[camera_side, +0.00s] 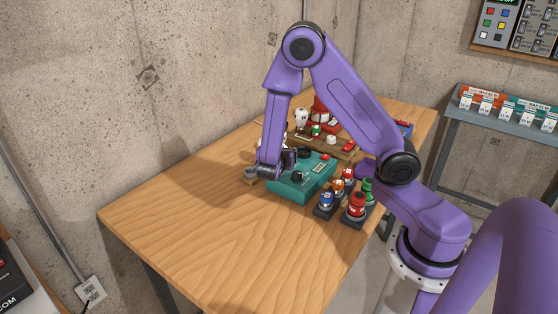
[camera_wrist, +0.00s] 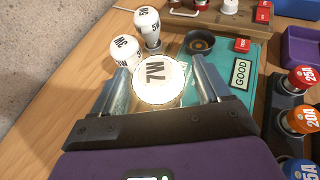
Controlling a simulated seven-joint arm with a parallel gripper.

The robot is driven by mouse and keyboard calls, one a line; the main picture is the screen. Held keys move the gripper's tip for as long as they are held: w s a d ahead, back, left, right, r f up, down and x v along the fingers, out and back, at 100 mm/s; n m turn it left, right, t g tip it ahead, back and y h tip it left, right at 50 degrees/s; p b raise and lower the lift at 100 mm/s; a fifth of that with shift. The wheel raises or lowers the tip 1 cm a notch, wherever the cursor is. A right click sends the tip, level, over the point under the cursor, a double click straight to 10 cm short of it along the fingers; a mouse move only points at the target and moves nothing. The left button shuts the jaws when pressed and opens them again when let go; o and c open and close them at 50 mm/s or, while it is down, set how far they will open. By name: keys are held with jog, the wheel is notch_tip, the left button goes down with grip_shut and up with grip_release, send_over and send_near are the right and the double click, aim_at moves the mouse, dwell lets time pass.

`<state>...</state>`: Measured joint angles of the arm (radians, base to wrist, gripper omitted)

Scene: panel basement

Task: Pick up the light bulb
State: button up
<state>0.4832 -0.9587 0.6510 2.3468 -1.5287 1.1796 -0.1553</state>
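A white bulb (camera_wrist: 158,80) marked 7W lies between the two fingers of my gripper (camera_wrist: 163,75) in the wrist view. The fingers are apart, one on each side of it, with a narrow gap seeming to show at the sides. Two more white bulbs, one upright (camera_wrist: 148,26) and one to its left (camera_wrist: 125,50), are just beyond the fingers. In the side view my gripper (camera_side: 279,168) is low at the left end of a teal box (camera_side: 290,187). The 7W bulb is hidden there by my gripper.
A dark round socket (camera_wrist: 199,42) and a GOOD label (camera_wrist: 241,73) are on the teal box. Red, orange and blue fuses (camera_wrist: 303,77) stand at the right. A purple tray (camera_wrist: 302,47) is at the far right. The wooden table (camera_side: 190,225) is clear at the front left.

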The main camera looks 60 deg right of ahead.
jog(key=c, duration=1)
jog(key=shift+o, duration=0.2)
jog(key=shift+r, duration=0.2)
